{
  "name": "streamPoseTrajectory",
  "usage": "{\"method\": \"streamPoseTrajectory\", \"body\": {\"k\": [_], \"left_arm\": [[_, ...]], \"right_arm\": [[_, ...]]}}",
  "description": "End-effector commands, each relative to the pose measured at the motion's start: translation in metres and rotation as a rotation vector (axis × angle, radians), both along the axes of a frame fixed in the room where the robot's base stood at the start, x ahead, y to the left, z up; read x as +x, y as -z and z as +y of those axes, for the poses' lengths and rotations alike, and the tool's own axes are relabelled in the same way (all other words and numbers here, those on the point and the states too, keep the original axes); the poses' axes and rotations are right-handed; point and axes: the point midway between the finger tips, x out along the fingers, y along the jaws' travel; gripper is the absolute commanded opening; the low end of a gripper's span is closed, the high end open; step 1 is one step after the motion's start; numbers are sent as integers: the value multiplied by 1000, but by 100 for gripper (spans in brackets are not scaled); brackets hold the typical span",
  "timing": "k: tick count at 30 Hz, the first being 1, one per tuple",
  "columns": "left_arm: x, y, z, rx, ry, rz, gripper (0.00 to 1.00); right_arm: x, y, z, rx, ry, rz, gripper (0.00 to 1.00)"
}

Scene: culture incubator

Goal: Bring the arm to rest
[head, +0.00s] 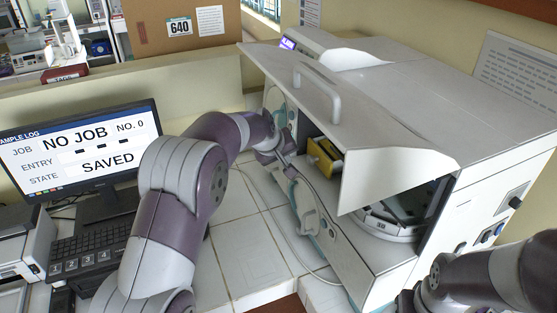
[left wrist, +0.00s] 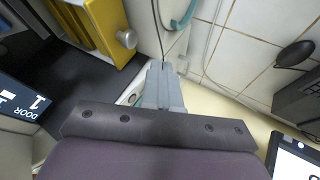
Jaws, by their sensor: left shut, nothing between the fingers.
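My left arm (head: 180,190) reaches in from the lower left across the white tiled bench. Its gripper (head: 284,157) is at the front of the white incubator (head: 470,110), just left of a yellow block (head: 324,157) in the opening. In the left wrist view the left gripper's fingers (left wrist: 163,75) are together with nothing between them. The yellow block (left wrist: 105,25) shows there at upper left, apart from the fingers. My right arm (head: 490,275) enters at the lower right; its fingers cannot be made out.
The incubator's door (head: 350,95) with its handle is raised above the opening. A monitor (head: 80,150) reading "NO JOB" and "SAVED" stands at left, with a keyboard (head: 85,248) before it. Bare tiles (head: 245,255) lie between my left arm and the incubator.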

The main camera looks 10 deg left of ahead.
Motion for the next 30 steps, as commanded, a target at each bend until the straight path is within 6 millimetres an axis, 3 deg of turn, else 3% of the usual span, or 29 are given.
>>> {"method": "streamPoseTrajectory", "body": {"k": [7,8,10,11,14,15,18,21,25,30], "left_arm": [[-19,-25,7,11,12,-6,0],[-20,-22,8,35,33,-8,0],[-39,3,13,87,76,45,0],[-54,17,16,119,103,80,0],[-129,61,31,230,220,209,0],[-163,75,37,267,269,258,0],[-245,100,49,332,374,363,0],[-309,114,57,364,440,434,0],[-354,120,62,372,460,473,0],[-352,114,62,375,450,447,0]], "right_arm": [[0,12,0,0,0,0,29],[0,12,0,0,0,0,29],[0,12,0,0,0,0,29],[0,12,0,0,0,-1,29],[0,17,0,0,0,-1,29],[0,19,0,0,0,0,29],[0,24,0,0,0,0,29],[0,28,0,0,0,0,29],[0,33,0,0,0,0,29],[0,34,0,0,0,0,29]]}}
